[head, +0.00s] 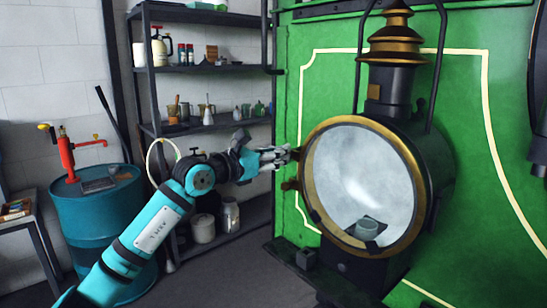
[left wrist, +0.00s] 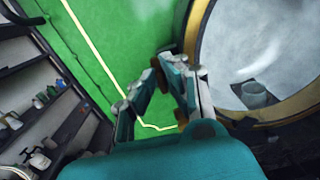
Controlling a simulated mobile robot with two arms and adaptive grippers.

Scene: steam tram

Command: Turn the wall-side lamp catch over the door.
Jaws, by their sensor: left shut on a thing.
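A big round lamp (head: 420,140) with a brass-rimmed glass door (head: 330,170) stands against a green panel in the head view. The door's glass also shows in the left wrist view (left wrist: 265,45). At the rim's left edge is a small brownish catch (head: 296,154), largely covered by my fingers. A second brownish tab (head: 290,185) sits below it. My left gripper (head: 284,156) reaches in from the left and is shut on the upper catch. Its fingers (left wrist: 164,66) point at the rim's edge in the left wrist view; the catch's exact angle is hidden. My right gripper is not in view.
The green panel (head: 460,90) with a cream line is close behind the lamp. Dark shelves (head: 215,70) with bottles and jars stand behind my left arm. A blue drum (head: 90,220) with a red pump stands at left. A small cup (head: 366,229) shows inside the lamp.

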